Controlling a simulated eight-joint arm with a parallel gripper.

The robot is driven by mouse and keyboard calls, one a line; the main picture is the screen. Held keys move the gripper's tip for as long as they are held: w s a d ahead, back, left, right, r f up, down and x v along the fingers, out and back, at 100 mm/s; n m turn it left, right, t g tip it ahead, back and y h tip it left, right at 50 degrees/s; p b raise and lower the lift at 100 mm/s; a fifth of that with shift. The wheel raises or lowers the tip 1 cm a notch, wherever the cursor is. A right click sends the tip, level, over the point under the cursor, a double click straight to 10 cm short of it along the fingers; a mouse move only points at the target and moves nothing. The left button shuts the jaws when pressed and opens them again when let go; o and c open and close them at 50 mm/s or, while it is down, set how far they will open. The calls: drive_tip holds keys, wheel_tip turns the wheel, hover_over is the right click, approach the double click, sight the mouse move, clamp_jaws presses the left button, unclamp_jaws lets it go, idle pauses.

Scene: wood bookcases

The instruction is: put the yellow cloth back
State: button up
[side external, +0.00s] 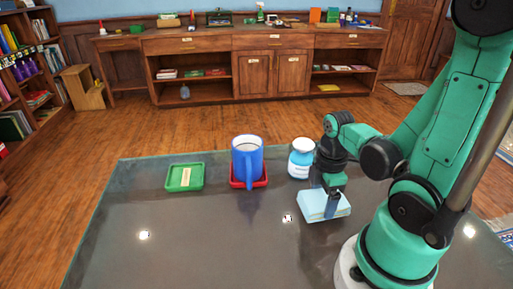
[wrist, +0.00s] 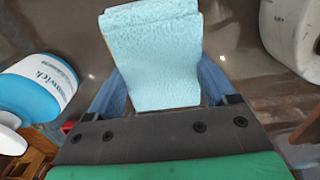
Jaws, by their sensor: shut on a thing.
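My gripper (side external: 333,203) is shut on a folded light blue cloth (side external: 318,206), at the right part of the dark table. The cloth also shows between the blue fingers in the wrist view (wrist: 155,50). I cannot tell whether it touches the tabletop or hangs just above it. The held cloth looks light blue, not yellow. A small flat yellow thing (side external: 328,87) lies on a low shelf of the far cabinet; it is too small to tell if it is a cloth.
A white and blue jar (side external: 301,160) stands close left of my gripper. A green tray (side external: 172,186) with a pale strip lies further left. The table's (side external: 190,240) front left is clear.

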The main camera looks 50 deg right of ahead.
sight(323, 198)
drive_tip(key=o, duration=1.5)
drive_tip(key=shift+f, duration=0.25)
drive_tip(key=shift+r, duration=2.6)
drive_tip(key=w+a+r+m+t, duration=0.7)
drive_tip(key=w+a+m, duration=0.1)
drive_tip(key=w, duration=0.3)
drive_tip(key=shift+a+m, duration=0.4)
drive_tip(key=shift+m, duration=0.3)
